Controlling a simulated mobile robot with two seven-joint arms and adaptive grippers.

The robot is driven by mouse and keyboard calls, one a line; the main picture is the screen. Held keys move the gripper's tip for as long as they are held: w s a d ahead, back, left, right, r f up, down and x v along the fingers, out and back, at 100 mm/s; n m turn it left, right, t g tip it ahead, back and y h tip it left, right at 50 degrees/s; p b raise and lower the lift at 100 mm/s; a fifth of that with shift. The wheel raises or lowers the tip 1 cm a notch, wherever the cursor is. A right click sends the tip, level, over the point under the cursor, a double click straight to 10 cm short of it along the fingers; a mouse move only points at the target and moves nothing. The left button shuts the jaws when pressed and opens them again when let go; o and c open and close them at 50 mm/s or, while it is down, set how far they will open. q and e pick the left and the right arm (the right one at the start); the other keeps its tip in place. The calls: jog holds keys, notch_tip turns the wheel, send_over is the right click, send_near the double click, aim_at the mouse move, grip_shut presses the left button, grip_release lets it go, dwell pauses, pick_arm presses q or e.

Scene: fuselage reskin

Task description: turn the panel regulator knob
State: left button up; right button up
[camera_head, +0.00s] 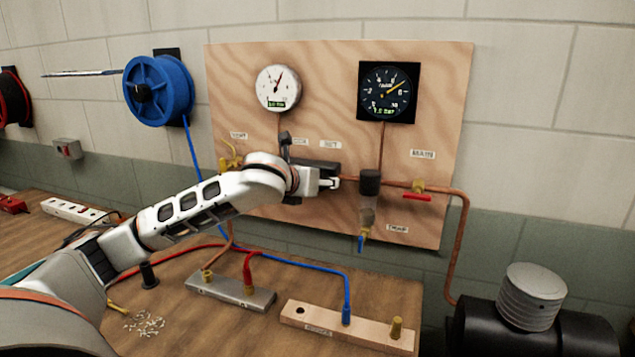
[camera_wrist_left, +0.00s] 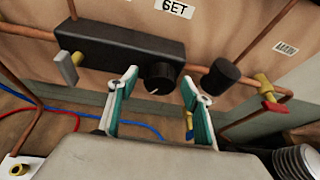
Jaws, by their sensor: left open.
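The regulator knob (camera_wrist_left: 159,77) is a black round knob with a pale mark, on the front of a black regulator block (camera_wrist_left: 110,45) under the SET label (camera_wrist_left: 174,7). In the head view the block (camera_head: 318,167) shows partly behind my left gripper (camera_head: 332,184), and the knob is hidden there. In the left wrist view my left gripper (camera_wrist_left: 163,84) is open, its teal-lined fingers on either side of the knob with gaps between. I cannot tell how far the fingertips are from the block. A white gauge (camera_head: 278,88) and a black gauge (camera_head: 388,92) sit above on the wooden panel (camera_head: 330,60).
A black-topped filter (camera_head: 369,183) is right of the regulator, with a red-handled valve (camera_head: 417,192) beyond it. Copper pipe runs along the panel. Below, manifold blocks (camera_head: 229,292) and blue and red hoses lie on the bench. A blue hose reel (camera_head: 158,90) hangs left.

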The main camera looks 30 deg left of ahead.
pick_arm(q)
jog(key=c, duration=1)
jog(key=shift+c, duration=0.5)
